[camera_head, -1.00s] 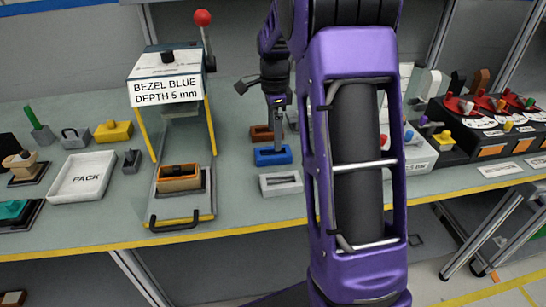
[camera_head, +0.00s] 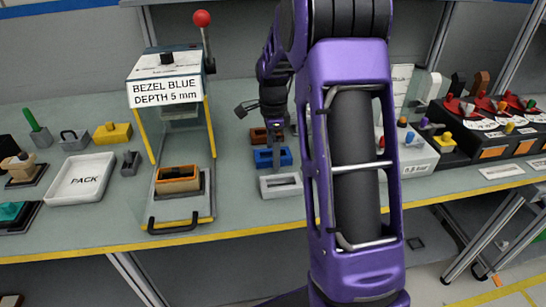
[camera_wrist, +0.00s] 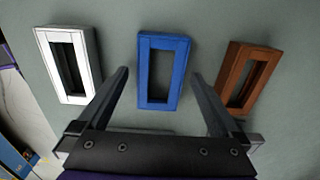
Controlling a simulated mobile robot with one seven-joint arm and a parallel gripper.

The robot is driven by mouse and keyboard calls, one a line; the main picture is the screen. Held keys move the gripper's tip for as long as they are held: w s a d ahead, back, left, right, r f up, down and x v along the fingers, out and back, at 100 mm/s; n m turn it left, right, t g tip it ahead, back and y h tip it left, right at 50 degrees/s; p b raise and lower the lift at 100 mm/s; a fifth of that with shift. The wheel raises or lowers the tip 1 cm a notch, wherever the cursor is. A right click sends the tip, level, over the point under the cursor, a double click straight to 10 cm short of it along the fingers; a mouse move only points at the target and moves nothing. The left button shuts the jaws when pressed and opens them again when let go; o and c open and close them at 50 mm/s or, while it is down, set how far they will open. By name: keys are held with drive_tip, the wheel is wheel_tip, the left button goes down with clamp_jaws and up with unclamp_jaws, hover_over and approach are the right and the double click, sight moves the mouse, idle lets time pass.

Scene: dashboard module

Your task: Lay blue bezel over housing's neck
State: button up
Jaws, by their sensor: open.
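The blue bezel (camera_head: 272,158) is a rectangular frame lying on the bench between a white and a brown one. In the wrist view the blue bezel (camera_wrist: 164,72) lies ahead of and between the two fingers of my gripper (camera_wrist: 165,82), apart from both. My gripper is open and empty. In the head view my gripper (camera_head: 276,140) points down above the bezels, partly hidden by my arm. The housing (camera_head: 178,178) is an orange-brown block with a dark top, sitting in the press below the "BEZEL BLUE DEPTH 5 mm" sign (camera_head: 166,90). Its neck is hard to make out.
The white bezel (camera_wrist: 70,65) and brown bezel (camera_wrist: 250,77) lie close on either side of the blue one. The press has yellow posts, a red-knobbed lever (camera_head: 202,18) and a front handle (camera_head: 172,228). A white PACK tray (camera_head: 78,180) stands left.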

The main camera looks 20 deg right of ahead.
drive_tip(key=shift+f, duration=0.2)
drive_tip(key=shift+c, duration=0.3)
drive_tip(key=c, duration=1.3)
